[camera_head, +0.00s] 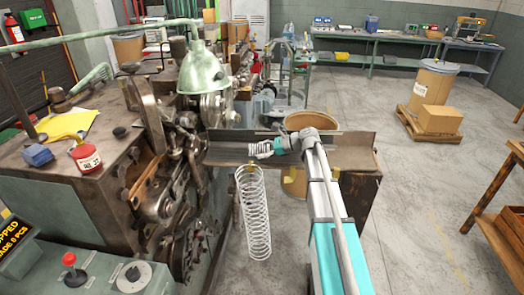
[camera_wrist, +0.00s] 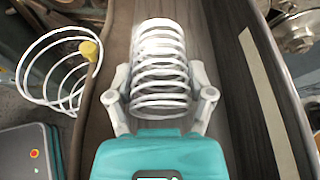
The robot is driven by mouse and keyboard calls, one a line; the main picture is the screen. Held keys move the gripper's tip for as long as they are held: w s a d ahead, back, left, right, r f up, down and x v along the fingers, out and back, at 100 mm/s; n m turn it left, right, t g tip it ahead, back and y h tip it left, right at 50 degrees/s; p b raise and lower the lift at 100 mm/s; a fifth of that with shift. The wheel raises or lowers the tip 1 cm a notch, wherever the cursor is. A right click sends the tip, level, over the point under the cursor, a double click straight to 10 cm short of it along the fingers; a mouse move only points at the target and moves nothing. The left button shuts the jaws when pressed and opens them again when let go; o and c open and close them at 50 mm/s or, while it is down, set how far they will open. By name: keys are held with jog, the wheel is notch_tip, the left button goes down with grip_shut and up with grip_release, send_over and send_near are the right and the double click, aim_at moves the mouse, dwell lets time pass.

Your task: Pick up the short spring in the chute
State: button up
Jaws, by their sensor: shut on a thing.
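The short spring (camera_wrist: 160,75) is a white coil lying lengthwise in the chute. My gripper (camera_wrist: 160,88) has a finger on each side of its near part and is shut on it. In the head view my gripper (camera_head: 270,149) is over the left part of the dark metal chute (camera_head: 345,150), and the short spring (camera_head: 261,150) shows small and pale at its tip. The wrist view shows the chute's trough (camera_wrist: 215,55) around the spring. I cannot tell whether the spring still touches the chute floor.
A long white spring (camera_head: 254,215) hangs from a yellow piece at the chute's front edge; its coils (camera_wrist: 50,75) are left of my gripper in the wrist view. The coiling machine (camera_head: 100,180) stands at the left. A brown drum (camera_head: 310,121) stands behind the chute.

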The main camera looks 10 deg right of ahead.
jog(key=shift+r+p, duration=0.35)
jog(key=shift+r, duration=0.3)
jog(key=s+d+r+p, duration=0.1)
jog(key=s+r+p, duration=0.9)
jog(key=s, duration=0.4)
jog(key=shift+r, duration=0.15)
